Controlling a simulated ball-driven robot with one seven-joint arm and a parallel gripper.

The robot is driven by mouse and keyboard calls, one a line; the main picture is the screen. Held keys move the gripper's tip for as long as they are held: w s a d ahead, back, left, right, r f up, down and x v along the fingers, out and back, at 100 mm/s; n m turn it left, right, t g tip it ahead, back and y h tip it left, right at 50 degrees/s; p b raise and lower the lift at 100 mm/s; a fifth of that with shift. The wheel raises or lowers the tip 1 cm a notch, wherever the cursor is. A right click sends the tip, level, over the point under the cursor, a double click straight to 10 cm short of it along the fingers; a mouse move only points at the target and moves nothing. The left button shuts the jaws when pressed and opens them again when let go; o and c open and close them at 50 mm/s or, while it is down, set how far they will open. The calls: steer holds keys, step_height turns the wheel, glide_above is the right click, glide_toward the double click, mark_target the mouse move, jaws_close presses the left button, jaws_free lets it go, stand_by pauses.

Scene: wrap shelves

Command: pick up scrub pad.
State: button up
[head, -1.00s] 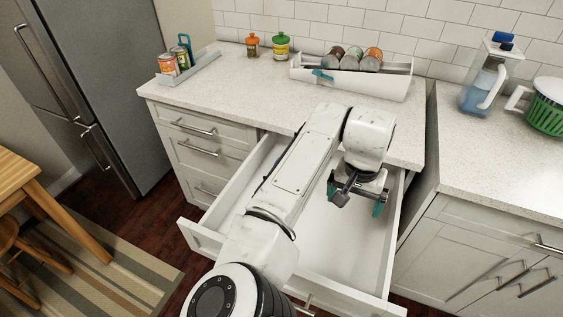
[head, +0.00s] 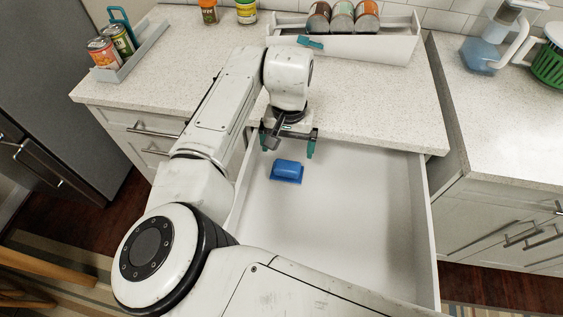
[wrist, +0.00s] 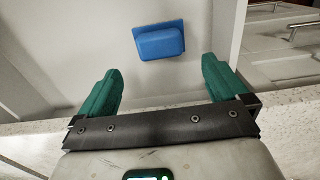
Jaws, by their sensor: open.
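The scrub pad (head: 287,171) is a small blue block on a thin blue base. It lies on the floor of the open white drawer (head: 345,230), toward its back left. In the wrist view the scrub pad (wrist: 159,41) shows beyond and between my green fingertips. My gripper (head: 288,148) is open and empty. It hangs above the drawer near the counter's front edge, with the pad below it and apart from it. In the wrist view the gripper's fingers (wrist: 160,78) are spread wide on either side of the pad's line.
The counter edge (head: 375,143) is close behind my gripper. On the counter stand a white bin with several cans (head: 365,48), a grey tray with cans (head: 140,55) and two jars (head: 246,12). The rest of the drawer floor looks empty.

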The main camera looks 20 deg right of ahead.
mark_target(287, 165)
step_height(287, 165, down, 3)
steer(key=shift+f, duration=0.1)
steer(key=shift+f+p, duration=0.35)
steer(key=shift+f, duration=2.35)
steer(key=c, duration=1)
